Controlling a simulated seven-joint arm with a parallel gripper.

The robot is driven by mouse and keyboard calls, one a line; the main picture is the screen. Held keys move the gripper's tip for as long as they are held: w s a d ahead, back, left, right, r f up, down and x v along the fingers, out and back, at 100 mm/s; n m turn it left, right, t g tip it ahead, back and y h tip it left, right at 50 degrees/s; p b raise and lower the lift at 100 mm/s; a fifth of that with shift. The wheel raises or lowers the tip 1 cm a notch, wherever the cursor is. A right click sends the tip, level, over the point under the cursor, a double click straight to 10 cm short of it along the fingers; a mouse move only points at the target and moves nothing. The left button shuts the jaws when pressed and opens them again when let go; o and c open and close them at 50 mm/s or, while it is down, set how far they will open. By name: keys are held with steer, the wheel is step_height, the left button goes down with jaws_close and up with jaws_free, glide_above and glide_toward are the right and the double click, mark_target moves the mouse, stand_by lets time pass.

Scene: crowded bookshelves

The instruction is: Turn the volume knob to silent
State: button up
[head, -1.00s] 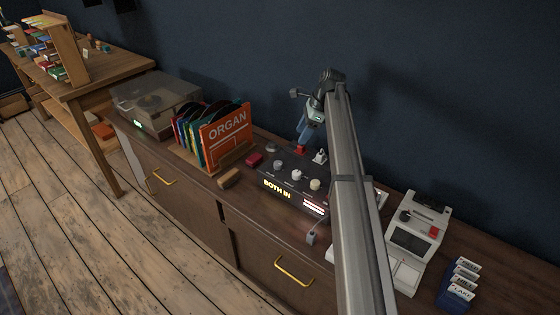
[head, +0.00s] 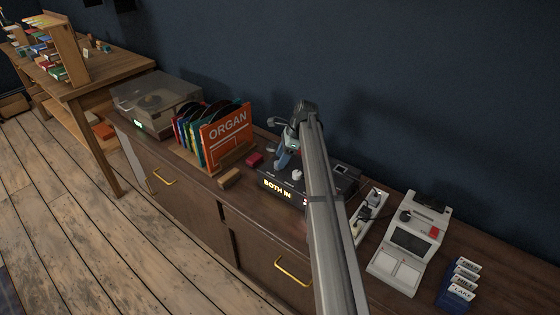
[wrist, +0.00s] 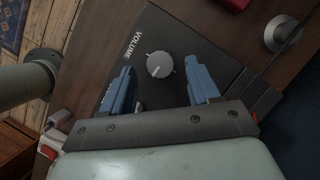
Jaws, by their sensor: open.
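The volume knob (wrist: 160,65) is a round light-grey dial with a pointer line, on a black panel beside the word VOLUME. It belongs to the black mixer box (head: 267,188), whose lit display reads BOTH IN. My gripper (wrist: 160,86) is open in the wrist view, its blue fingers on either side of the knob and apart from it. In the head view my gripper (head: 280,160) is low over the left part of the box, and its hand hides the volume knob there. A white knob (head: 297,175) shows just right of it.
Left of the box are a red block (head: 254,160), a wooden block (head: 229,179) and a rack of records with an orange ORGAN sleeve (head: 226,134). A turntable (head: 155,101) is further left. A white device (head: 411,245) and blue card holder (head: 460,283) stand right.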

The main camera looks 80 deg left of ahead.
steer(key=shift+x, duration=1.1)
steer(key=c, duration=1)
